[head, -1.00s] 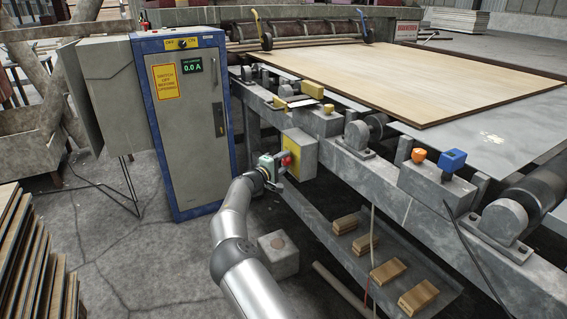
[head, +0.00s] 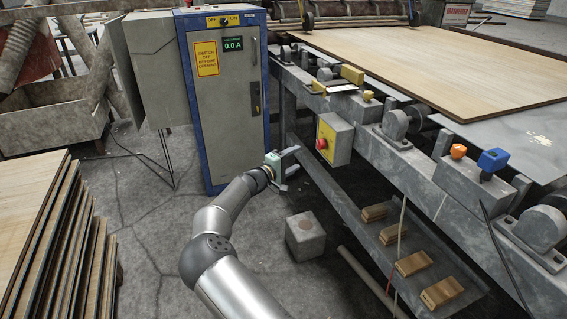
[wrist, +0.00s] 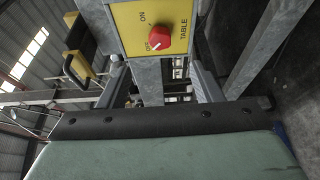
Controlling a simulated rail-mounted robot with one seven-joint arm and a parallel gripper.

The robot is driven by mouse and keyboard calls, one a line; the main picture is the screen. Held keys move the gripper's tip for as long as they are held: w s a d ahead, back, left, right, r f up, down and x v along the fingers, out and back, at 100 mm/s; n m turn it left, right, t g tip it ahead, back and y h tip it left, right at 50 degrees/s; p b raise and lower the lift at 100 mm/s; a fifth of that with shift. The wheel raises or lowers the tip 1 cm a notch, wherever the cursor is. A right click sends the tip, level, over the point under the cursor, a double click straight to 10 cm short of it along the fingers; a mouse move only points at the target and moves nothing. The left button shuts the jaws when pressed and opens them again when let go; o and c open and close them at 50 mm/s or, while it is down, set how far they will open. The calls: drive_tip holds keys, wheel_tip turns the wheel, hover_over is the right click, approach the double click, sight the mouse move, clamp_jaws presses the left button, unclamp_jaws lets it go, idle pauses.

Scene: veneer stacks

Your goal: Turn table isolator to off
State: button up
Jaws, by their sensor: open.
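The table isolator is a yellow-faced box (head: 331,135) with a red knob (head: 321,143), on the side of the machine frame. In the wrist view the red knob (wrist: 168,32) sits on a yellow plate (wrist: 130,22) marked ON, OFF and TABLE. A white mark on the knob's lower-left edge appears to point toward OFF. My gripper (head: 289,170) is open and empty. It is left of and a little below the knob in the head view, apart from it.
A grey-blue cabinet (head: 227,105) with its own OFF/ON switch and a 0.0 A display stands behind my gripper. A concrete block (head: 305,238) is on the floor below. A shelf with wooden blocks (head: 415,262) runs under the frame. Veneer stacks (head: 45,225) stand at left.

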drive_tip(key=shift+v, duration=2.3)
drive_tip(key=s+d+r+m+g+p, duration=0.2)
drive_tip(key=s+d+r+g+p, duration=0.1)
drive_tip(key=d, duration=0.3)
drive_tip(key=s+d+r+m+g+p, duration=0.2)
drive_tip(key=d+g+p, duration=0.1)
drive_tip(key=d, duration=0.4)
drive_tip(key=s+d+r+m+g+y+p, duration=0.2)
drive_tip(key=s+d+r+g+p, duration=0.1)
drive_tip(key=s, duration=0.4)
drive_tip(key=s+d+r+m+g+y+p, duration=0.2)
drive_tip(key=s+d+r+y+p, duration=0.1)
drive_tip(key=s, duration=0.3)
drive_tip(key=s+a+r+y+p, duration=0.2)
drive_tip(key=s+r+p, duration=0.3)
drive_tip(key=s, duration=0.5)
drive_tip(key=s+a+r+y+p, duration=0.3)
drive_tip(key=s+r+p, duration=0.2)
drive_tip(key=s+r, duration=0.3)
drive_tip(key=s+a+r+y+p, duration=0.2)
drive_tip(key=s+r+p, duration=0.3)
drive_tip(key=s, duration=0.8)
drive_tip(key=shift+s+a+r+g+y, duration=0.25)
drive_tip(key=shift+a+r+g+y, duration=0.1)
drive_tip(key=shift+r+y, duration=0.55)
